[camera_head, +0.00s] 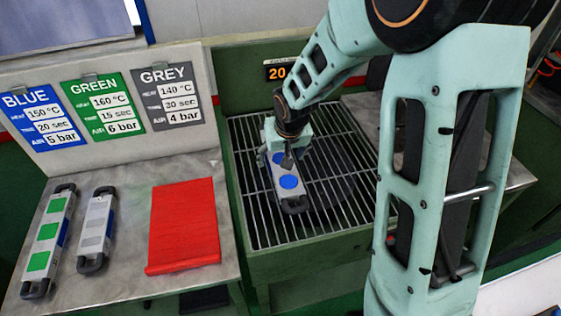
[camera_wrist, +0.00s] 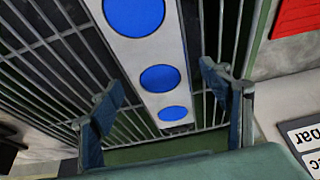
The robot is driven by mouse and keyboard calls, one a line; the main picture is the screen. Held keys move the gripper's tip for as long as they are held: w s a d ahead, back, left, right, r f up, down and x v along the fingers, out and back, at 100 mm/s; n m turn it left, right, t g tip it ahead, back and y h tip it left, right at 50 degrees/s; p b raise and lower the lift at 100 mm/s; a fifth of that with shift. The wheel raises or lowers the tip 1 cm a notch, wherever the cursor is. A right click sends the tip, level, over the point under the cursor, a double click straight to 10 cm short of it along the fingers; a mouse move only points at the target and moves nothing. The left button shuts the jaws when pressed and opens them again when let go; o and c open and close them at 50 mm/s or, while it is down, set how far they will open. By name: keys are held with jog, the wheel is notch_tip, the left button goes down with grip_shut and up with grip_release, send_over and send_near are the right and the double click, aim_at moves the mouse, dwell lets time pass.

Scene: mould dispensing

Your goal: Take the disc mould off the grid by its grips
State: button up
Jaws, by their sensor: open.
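The disc mould (camera_head: 288,184) is a long grey bar with blue round discs and a dark loop grip at its near end. It lies on the metal grid (camera_head: 340,215) of the green station. In the wrist view the mould (camera_wrist: 160,52) runs between my fingers with three blue discs showing. My gripper (camera_head: 287,160) is over the far part of the mould and hides its far end. In the wrist view my gripper (camera_wrist: 160,105) is open, with one finger on each side of the mould and a gap to each side. Contact cannot be told.
On the steel table left of the station lie a mould with green squares (camera_head: 42,238), a mould with grey squares (camera_head: 96,230) and a red cloth (camera_head: 183,225). BLUE, GREEN and GREY cards (camera_head: 97,105) stand behind. The grid's right side is bare.

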jog(key=shift+w+f, duration=0.15)
jog(key=shift+f, duration=0.05)
jog(key=shift+c, duration=0.6)
jog(key=c, duration=1.8)
jog(key=shift+w+r, duration=0.1)
grip_shut()
jog(key=shift+r, duration=0.15)
